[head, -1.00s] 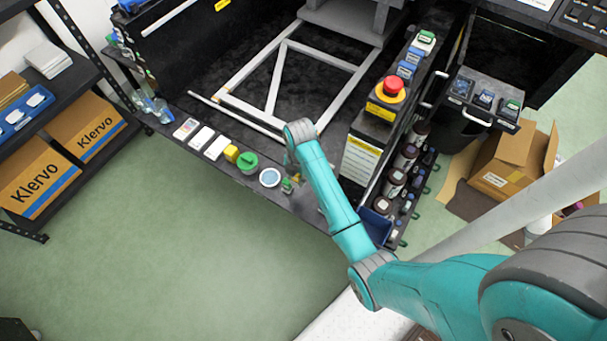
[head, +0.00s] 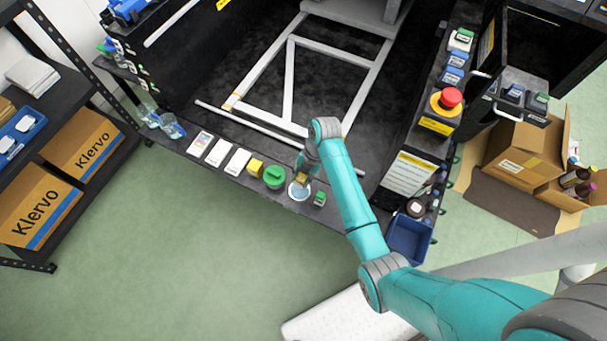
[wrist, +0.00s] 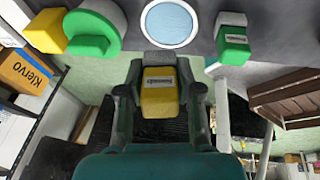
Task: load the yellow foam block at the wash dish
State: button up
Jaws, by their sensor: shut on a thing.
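My gripper (wrist: 160,82) is shut on a yellow block (wrist: 160,103) with a grey end and a small label; I take it as the yellow foam block. The held block shows small in the head view (head: 302,178). The wash dish (wrist: 170,23) is round and white-rimmed with pale blue inside. It lies just beyond the held block in the wrist view. In the head view, my gripper (head: 303,174) is at the dish (head: 299,191), over or just behind it. I cannot tell whether the block touches the dish.
Left of the dish are a round green thing (head: 274,177) and another yellow block (head: 256,167). A small green-topped item (head: 320,198) stands close right. White cards (head: 218,152) lie further left. A blue bin (head: 409,238) is at the right; the ledge's front edge is near.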

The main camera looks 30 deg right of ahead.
aim_at(301, 184)
jog(key=shift+f, duration=2.3)
jog(key=shift+f, duration=0.6)
dwell(0.4)
jog(key=shift+r, duration=3.55)
